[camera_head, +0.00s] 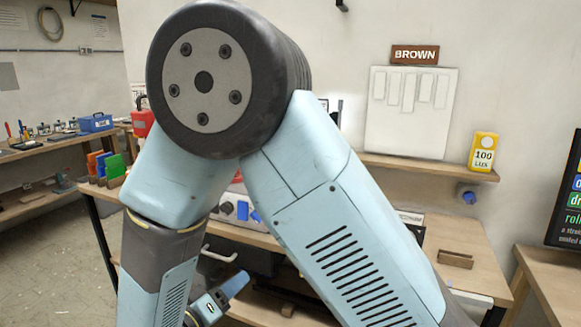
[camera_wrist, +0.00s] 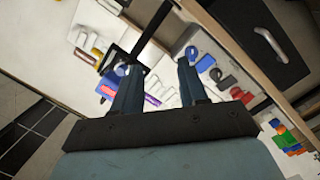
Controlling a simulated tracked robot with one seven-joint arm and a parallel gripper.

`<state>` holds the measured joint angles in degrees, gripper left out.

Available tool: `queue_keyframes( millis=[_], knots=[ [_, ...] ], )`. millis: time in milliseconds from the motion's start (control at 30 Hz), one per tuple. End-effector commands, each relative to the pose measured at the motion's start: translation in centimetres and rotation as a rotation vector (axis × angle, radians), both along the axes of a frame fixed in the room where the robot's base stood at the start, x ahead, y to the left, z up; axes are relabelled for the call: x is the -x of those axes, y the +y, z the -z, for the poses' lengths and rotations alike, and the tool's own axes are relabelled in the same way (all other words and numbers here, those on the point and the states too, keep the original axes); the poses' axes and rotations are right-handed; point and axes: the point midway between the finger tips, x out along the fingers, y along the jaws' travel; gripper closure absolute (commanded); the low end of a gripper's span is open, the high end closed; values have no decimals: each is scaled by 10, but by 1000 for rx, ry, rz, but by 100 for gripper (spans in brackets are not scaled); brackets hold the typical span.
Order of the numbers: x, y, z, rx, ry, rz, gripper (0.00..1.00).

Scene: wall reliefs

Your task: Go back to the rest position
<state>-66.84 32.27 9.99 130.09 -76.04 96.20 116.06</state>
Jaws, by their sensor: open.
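My gripper (camera_wrist: 160,68) shows in the wrist view with its two dark blue fingers spread apart and nothing between them. The view is tilted, and a drawer front or cabinet and a bench with small coloured items lie beyond the fingers. In the head view my pale blue arm fills the middle, bent at a large dark joint, and hides much of the bench. A small pale blue part with a blue tip shows low in that view, but I cannot tell whether it is my gripper.
A wooden bench (camera_head: 463,237) runs behind my arm. A white relief panel (camera_head: 410,135) hangs under a BROWN sign (camera_head: 415,54). A yellow box (camera_head: 483,151) stands on a shelf (camera_head: 425,166). A dark screen (camera_head: 570,200) is at right. Floor (camera_head: 50,250) is clear at left.

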Motion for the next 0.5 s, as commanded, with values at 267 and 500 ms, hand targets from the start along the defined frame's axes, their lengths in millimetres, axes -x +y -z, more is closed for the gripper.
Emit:
queue_keyframes(
  millis=[267,500],
  knots=[
    [-23,-51,-26,13,120,163,57],
    [-39,-127,-58,-16,330,365,57]
  ],
)
